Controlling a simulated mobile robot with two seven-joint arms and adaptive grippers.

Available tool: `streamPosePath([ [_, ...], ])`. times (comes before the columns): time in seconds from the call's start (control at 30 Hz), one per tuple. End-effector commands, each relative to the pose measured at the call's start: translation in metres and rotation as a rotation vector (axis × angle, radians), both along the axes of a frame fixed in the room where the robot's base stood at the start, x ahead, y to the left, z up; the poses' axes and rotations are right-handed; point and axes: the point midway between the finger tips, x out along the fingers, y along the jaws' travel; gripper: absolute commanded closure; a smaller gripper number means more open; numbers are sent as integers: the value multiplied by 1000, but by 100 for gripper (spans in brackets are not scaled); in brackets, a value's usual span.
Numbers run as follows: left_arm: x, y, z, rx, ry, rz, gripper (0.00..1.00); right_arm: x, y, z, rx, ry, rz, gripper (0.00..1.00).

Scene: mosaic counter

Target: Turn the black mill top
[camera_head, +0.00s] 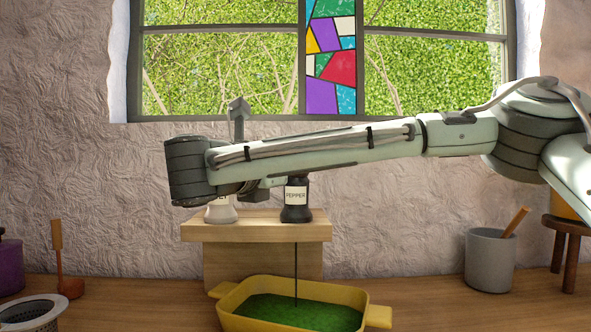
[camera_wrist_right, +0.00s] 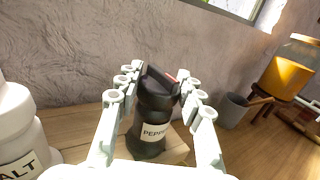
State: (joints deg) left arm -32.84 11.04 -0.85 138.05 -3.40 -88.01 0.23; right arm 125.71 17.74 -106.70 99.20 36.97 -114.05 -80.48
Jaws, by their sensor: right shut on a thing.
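The black mill (camera_head: 296,207) labelled PEPPER stands upright on a wooden shelf (camera_head: 256,233). Its top is hidden behind my right arm in the head view. In the right wrist view the black mill (camera_wrist_right: 153,125) stands between the fingers of my right gripper (camera_wrist_right: 157,77), which is shut on its black top (camera_wrist_right: 158,88). A thin dark line runs from the shelf's front down to the green contents (camera_head: 300,313) of a yellow dish (camera_head: 352,292) below. My left gripper is not in view.
A white salt mill (camera_head: 221,214) stands close left of the black mill. A grey cup (camera_head: 490,262) and a small wooden stool (camera_head: 572,228) are at the right. A colander (camera_head: 30,312) and a wooden-handled tool (camera_head: 57,236) are at the left.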

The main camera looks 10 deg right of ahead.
Motion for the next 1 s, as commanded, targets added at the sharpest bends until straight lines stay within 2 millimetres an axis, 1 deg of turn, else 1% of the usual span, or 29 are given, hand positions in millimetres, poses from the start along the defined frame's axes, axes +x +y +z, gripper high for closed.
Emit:
streamPosePath([
  [0.3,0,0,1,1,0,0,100,0,0,1,-1,-2,0,92],
  [0.33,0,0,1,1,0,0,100,0,0,1,-1,-2,0,59],
  [0.43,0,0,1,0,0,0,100,0,0,1,-1,-2,0,47],
  [0.5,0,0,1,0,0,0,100,0,0,1,0,-1,0,41],
  [0.73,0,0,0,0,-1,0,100,0,0,1,-1,-1,0,41],
  [0.83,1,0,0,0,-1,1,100,-3,3,1,-2,-2,2,41],
  [0.93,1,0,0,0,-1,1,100,-11,11,2,-4,-3,5,41],
  [1.0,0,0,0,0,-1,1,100,-21,19,2,-7,-5,4,41],
])
